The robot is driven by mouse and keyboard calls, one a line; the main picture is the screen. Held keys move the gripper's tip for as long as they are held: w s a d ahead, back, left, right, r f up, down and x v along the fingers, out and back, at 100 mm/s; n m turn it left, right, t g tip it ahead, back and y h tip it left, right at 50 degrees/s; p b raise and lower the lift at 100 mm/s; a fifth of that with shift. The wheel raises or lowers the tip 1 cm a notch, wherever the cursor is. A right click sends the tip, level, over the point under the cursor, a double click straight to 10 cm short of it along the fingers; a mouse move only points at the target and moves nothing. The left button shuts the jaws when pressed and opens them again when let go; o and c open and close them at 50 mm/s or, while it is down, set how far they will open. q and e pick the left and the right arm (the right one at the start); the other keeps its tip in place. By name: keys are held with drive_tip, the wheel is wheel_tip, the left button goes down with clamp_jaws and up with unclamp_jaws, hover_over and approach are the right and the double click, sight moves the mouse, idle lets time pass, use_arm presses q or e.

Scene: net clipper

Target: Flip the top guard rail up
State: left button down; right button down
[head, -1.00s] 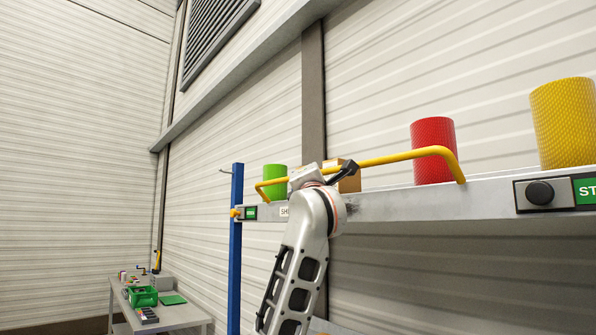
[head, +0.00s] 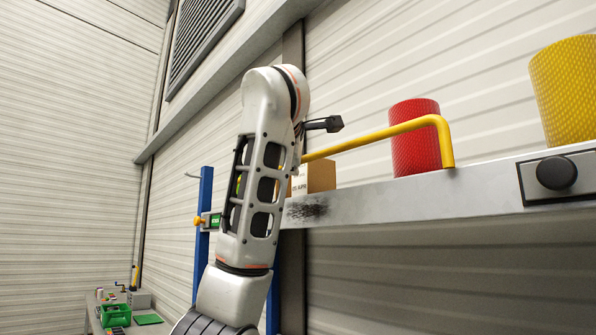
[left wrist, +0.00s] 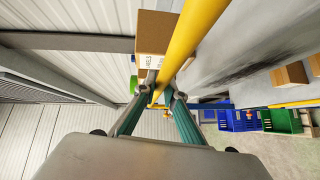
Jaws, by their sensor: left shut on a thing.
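The yellow guard rail (head: 390,132) stands above the front edge of the metal shelf beam (head: 430,190). Its right end leg rises nearly upright from the beam; its left part is hidden behind my left arm in the head view. In the left wrist view the rail (left wrist: 190,35) runs down between the fingers of my left gripper (left wrist: 163,98), which is shut on it. In the head view my arm hides most of that gripper. My right gripper is in neither view.
A cardboard box (head: 316,177), a red roll (head: 414,140) and a yellow roll (head: 567,90) stand behind the rail. A blue post (head: 202,235) is at left. Blue (left wrist: 235,121) and green bins (left wrist: 281,121) show lower down.

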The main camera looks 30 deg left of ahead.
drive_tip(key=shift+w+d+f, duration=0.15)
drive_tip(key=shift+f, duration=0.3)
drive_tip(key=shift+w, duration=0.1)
use_arm(q)
drive_tip(key=c, duration=2.1)
unclamp_jaws()
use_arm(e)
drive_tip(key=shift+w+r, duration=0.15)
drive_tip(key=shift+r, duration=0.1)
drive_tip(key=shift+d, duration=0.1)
